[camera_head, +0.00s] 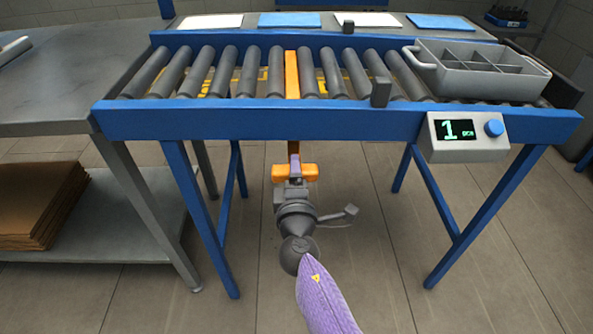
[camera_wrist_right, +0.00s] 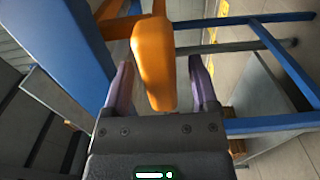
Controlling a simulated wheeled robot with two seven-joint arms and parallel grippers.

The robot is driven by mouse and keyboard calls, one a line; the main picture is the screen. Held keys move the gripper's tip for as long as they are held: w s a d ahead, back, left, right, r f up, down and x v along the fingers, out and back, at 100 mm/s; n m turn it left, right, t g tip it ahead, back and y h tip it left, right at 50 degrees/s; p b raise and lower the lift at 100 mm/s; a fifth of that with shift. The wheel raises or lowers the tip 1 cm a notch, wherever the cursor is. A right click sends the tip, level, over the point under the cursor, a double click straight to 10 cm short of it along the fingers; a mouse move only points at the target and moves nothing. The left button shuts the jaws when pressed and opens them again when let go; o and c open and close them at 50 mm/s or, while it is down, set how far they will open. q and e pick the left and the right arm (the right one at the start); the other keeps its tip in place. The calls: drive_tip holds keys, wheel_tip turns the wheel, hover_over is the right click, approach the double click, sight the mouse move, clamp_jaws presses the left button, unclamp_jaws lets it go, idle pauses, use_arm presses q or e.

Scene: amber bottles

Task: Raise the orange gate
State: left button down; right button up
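The orange gate (camera_head: 291,75) is a narrow orange bar lying between the rollers in the middle of the conveyor, level with them. Its orange handle (camera_head: 312,172) hangs below the blue front rail. In the right wrist view the handle (camera_wrist_right: 153,60) stands between the two purple fingers of my right gripper (camera_wrist_right: 161,85). The fingers are apart, with a visible gap beside the handle, clearest on the right. In the head view my right gripper (camera_head: 294,184) reaches up to the handle from below; its fingertips are mostly hidden there. My left gripper is out of view.
The roller conveyor (camera_head: 200,112) has blue rails and legs. A grey divided crate (camera_head: 480,78) sits at its right end, above a counter box (camera_head: 465,137) showing 1. A metal table (camera_head: 60,90) and cardboard stack (camera_head: 40,200) are at left. The floor beneath the conveyor is open.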

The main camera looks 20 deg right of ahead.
clamp_jaws()
idle(1.2)
